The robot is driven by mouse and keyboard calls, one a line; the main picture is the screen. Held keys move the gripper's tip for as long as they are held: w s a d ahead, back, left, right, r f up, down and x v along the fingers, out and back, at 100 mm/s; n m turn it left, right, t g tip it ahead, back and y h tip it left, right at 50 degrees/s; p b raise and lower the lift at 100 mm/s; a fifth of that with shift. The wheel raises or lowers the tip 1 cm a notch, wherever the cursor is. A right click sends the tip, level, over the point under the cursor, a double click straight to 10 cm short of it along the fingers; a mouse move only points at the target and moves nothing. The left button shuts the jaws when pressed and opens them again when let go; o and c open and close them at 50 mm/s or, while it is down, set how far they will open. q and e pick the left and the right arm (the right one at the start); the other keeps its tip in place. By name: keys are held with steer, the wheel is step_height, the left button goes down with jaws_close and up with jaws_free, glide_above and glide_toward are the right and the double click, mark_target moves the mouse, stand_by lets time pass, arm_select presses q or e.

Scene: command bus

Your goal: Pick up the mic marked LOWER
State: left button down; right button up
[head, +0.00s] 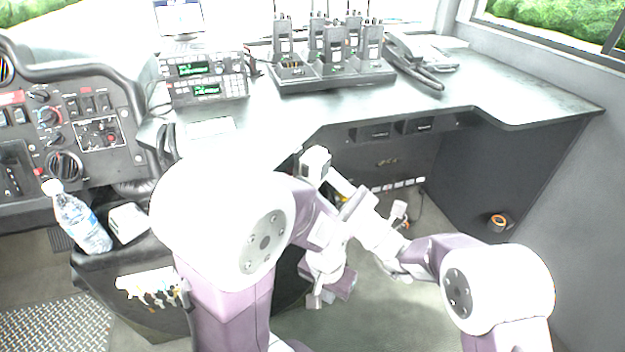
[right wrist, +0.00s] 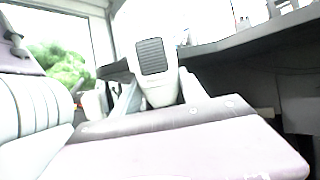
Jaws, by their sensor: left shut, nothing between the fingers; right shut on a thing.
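My right gripper (head: 330,178) is shut on a pale mic (head: 314,162), held up in front of the desk's front edge. In the right wrist view the mic (right wrist: 153,56) stands upright between the fingers (right wrist: 160,98), with a dark ribbed panel facing the camera. No marking on it can be read, so I cannot tell whether it is the one marked LOWER. Two stacked radio units (head: 206,78) with green displays stand on the desk at the left. My left gripper (head: 316,298) is shut and empty, low above the floor, below my right gripper.
A charger rack (head: 330,80) with several handheld radios and a desk phone (head: 415,65) stand on the desk (head: 510,90). A water bottle (head: 78,218) stands at the left beside the dashboard. A tape roll (head: 498,222) is at the right.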

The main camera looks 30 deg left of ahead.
mark_target(325, 169)
steer(key=shift+r, duration=0.2)
steer(key=shift+s+d+r+p, duration=0.1)
steer(key=shift+d+r+p, duration=0.15)
steer(key=shift+d, duration=1.5)
steer(key=shift+d+r+p, duration=0.1)
steer(key=shift+d+r, duration=0.1)
steer(key=shift+d, duration=1.55)
